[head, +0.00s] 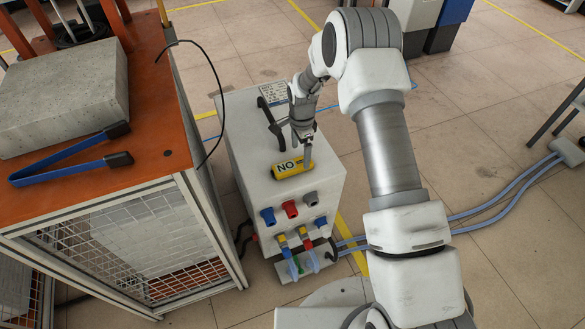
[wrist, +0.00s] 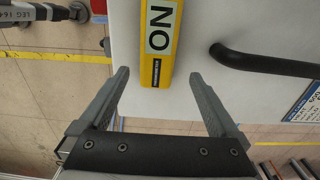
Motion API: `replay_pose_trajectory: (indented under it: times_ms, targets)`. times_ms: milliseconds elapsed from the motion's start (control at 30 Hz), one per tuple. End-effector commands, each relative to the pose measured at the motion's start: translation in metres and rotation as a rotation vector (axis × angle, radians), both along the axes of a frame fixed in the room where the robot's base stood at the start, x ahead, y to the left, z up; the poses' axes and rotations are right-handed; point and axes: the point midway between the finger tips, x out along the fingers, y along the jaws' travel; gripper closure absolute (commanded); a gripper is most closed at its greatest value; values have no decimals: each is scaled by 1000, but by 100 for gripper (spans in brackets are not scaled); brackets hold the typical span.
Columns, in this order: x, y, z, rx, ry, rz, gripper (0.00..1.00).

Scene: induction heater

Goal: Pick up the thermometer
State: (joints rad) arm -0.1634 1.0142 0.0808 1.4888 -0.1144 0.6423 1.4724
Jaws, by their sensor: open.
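In the wrist view my gripper (wrist: 160,78) is open and empty. The thermometer's near end appears between the two fingertips, with a gap on each side. I cannot tell how high the fingers are above it.
A black handle (head: 270,125) rises from the box top near my gripper, and it shows right of the thermometer in the wrist view. Coloured connectors (head: 290,209) line the box front. On the left, an orange-topped cabinet (head: 150,100) carries a concrete block (head: 65,95) and blue tongs (head: 70,158).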

Motion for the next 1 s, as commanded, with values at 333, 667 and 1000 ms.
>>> replay_pose_trajectory:
  times_ms: [333, 667, 1000]
  targets:
    - [-5, 0, -42, 0, 1, -1, 3]
    - [-5, 0, -41, 0, 1, 0, 35]
    - [-5, 0, -41, 0, 1, 0, 96]
